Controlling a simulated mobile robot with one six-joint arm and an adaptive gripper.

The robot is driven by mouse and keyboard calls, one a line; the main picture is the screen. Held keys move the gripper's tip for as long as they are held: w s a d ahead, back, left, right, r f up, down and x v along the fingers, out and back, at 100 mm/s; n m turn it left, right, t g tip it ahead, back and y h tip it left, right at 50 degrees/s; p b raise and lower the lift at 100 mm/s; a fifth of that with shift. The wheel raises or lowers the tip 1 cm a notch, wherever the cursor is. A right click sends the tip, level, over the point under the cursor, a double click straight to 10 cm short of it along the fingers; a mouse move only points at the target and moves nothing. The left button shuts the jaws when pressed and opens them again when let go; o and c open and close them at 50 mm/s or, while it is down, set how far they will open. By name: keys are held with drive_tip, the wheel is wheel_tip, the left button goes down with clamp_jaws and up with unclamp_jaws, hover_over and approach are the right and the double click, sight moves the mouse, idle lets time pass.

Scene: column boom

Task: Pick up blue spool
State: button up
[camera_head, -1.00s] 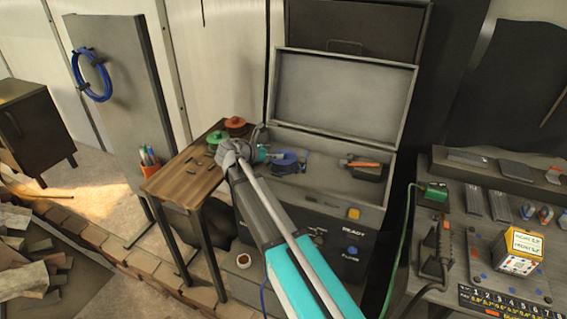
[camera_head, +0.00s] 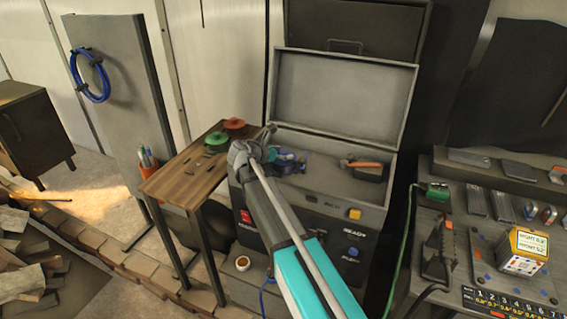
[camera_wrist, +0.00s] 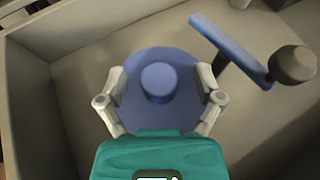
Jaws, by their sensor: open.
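The blue spool (camera_wrist: 158,84) lies flat in the open grey chest, its round hub facing the wrist camera. In the wrist view my gripper (camera_wrist: 160,92) is open, with one finger on each side of the spool's disc. The fingertips look close to the rim; I cannot tell whether they touch it. In the head view the blue spool (camera_head: 290,164) shows just right of my gripper (camera_head: 268,150), partly hidden by it.
A blue bar with a dark round knob (camera_wrist: 294,64) lies right of the spool. The chest wall (camera_wrist: 25,105) is at left. A wooden table (camera_head: 188,172) holds a green spool (camera_head: 210,141) and a red spool (camera_head: 234,124). An orange-handled tool (camera_head: 366,165) lies at the chest's right.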

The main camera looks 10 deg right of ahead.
sight(283, 151)
clamp_jaws()
drive_tip(key=shift+r, duration=0.2)
idle(0.5)
wheel_tip(283, 151, up, 3)
drive_tip(key=p, duration=0.3)
drive_tip(key=shift+r+p, duration=0.15)
drive_tip(key=shift+p, duration=0.2)
drive_tip(key=s+a+r+p, duration=0.2)
drive_tip(key=s+r+p, duration=0.7)
drive_tip(key=s, duration=0.4)
drive_tip(key=shift+s+a+r, duration=0.2)
drive_tip(key=shift+s, duration=0.15)
